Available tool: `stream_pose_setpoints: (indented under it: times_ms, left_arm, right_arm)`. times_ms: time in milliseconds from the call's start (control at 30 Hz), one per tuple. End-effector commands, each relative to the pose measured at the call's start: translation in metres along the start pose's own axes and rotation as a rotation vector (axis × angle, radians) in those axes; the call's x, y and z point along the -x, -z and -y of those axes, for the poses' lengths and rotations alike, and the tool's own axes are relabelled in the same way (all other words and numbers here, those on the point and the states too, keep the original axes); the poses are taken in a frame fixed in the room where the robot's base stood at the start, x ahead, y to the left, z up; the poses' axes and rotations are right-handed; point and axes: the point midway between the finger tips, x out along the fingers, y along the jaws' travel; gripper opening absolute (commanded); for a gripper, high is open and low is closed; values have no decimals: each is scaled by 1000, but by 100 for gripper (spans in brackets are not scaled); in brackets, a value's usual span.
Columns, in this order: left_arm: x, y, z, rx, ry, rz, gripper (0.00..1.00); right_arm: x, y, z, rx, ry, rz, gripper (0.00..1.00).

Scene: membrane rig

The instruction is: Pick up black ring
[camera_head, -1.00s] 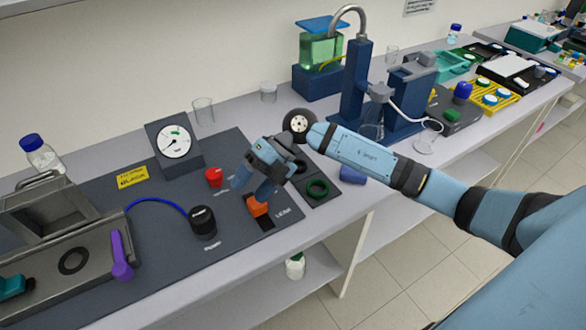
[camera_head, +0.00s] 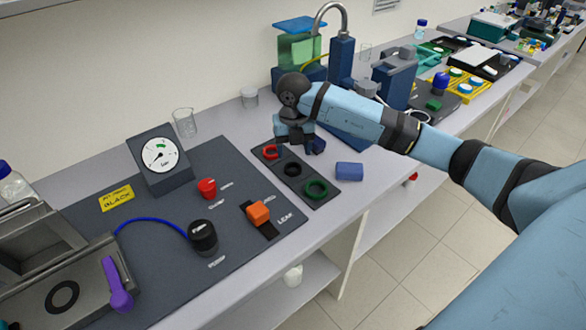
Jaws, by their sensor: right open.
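The black ring (camera_head: 292,169) lies flat in a dark tray (camera_head: 334,174), between a red ring (camera_head: 271,152) and a green ring (camera_head: 316,188). My right gripper (camera_head: 298,145) points down near the far end of the tray, above and behind the black ring. It is open, with no ring seen between its fingers. It partly covers the red ring's end of the tray. Another dark ring shape (camera_head: 62,297) shows on the metal rig at the lower left. My left gripper is not in view.
A blue block (camera_head: 349,171) lies right of the tray. An orange clamp lever (camera_head: 258,212), red knob (camera_head: 207,187) and black pump knob (camera_head: 204,237) stand on the dark panel. A gauge (camera_head: 159,156) stands behind. The bench's front edge runs close by the tray.

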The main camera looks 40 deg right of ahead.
Motion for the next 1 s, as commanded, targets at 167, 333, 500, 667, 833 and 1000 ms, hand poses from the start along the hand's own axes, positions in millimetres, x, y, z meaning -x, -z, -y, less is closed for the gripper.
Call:
stream_pose_setpoints:
  times_ms: [167, 333, 500, 667, 833, 1000]
  left_arm:
    - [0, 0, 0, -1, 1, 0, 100]
    - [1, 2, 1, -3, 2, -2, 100]
    - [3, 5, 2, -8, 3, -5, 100]
    - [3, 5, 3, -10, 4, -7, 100]
    - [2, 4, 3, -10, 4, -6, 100]
    - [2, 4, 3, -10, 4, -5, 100]
  right_arm:
    - [-11, 0, 0, 1, -1, 0, 63]
    - [-26, -2, -1, 0, 0, -3, 63]
    - [-52, -5, -1, 0, -1, -2, 63]
    - [-63, -5, -1, 1, -1, -1, 63]
    - [-63, -5, 0, 2, -1, 0, 58]
    - [-62, -5, 0, 2, -1, 0, 27]
